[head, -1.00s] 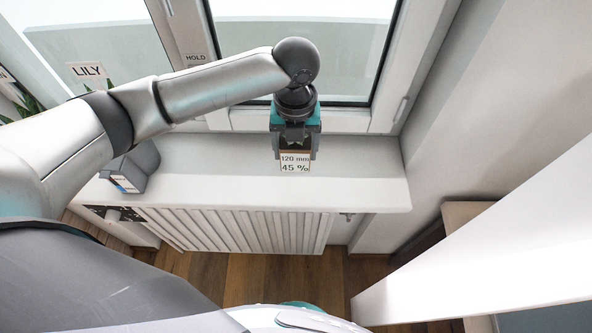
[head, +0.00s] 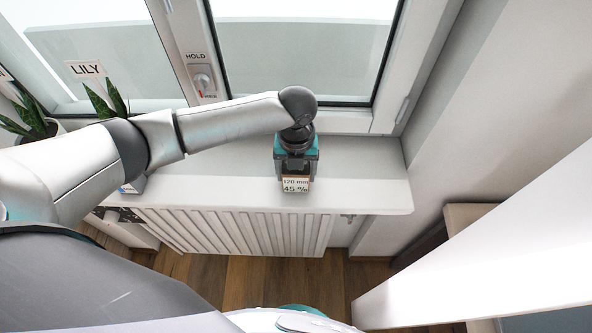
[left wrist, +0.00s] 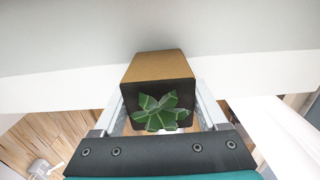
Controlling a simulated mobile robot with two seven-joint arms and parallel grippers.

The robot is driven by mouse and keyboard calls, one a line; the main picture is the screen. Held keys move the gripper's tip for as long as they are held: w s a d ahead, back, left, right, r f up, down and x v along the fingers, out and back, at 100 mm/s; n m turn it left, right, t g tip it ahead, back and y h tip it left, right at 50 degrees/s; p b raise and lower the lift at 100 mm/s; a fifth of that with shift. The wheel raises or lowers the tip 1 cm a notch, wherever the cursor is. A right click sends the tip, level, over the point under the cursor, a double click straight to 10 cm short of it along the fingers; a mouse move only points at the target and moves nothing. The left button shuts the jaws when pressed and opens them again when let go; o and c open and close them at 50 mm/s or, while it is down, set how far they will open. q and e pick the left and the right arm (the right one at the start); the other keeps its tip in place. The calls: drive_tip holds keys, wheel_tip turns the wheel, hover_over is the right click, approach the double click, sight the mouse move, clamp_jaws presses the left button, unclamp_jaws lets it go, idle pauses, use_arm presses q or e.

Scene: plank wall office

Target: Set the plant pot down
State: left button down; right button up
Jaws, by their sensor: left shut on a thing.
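The plant pot (left wrist: 155,66) is a square brown pot with a small green succulent (left wrist: 157,111) in dark soil. My left gripper (left wrist: 160,92) is shut on it, with one finger along each side. In the head view the left gripper (head: 296,172) points down over the right part of the white windowsill (head: 365,188), and hides most of the pot. The pot's label (head: 296,185), reading 120 mm and 45 %, shows near the sill's front edge. I cannot tell whether the pot's base touches the sill. My right gripper is not in view.
Potted plants (head: 38,122) and a sign reading LILY (head: 87,69) stand at the left of the sill. A radiator (head: 235,232) is below the sill. The sill right of the gripper is clear.

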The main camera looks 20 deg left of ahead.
use_arm(q)
unclamp_jaws()
drive_tip(key=shift+f, duration=0.1)
wheel_tip(320, 180, up, 12)
drive_tip(key=shift+r+p, duration=0.2)
drive_tip(key=shift+p, duration=0.5)
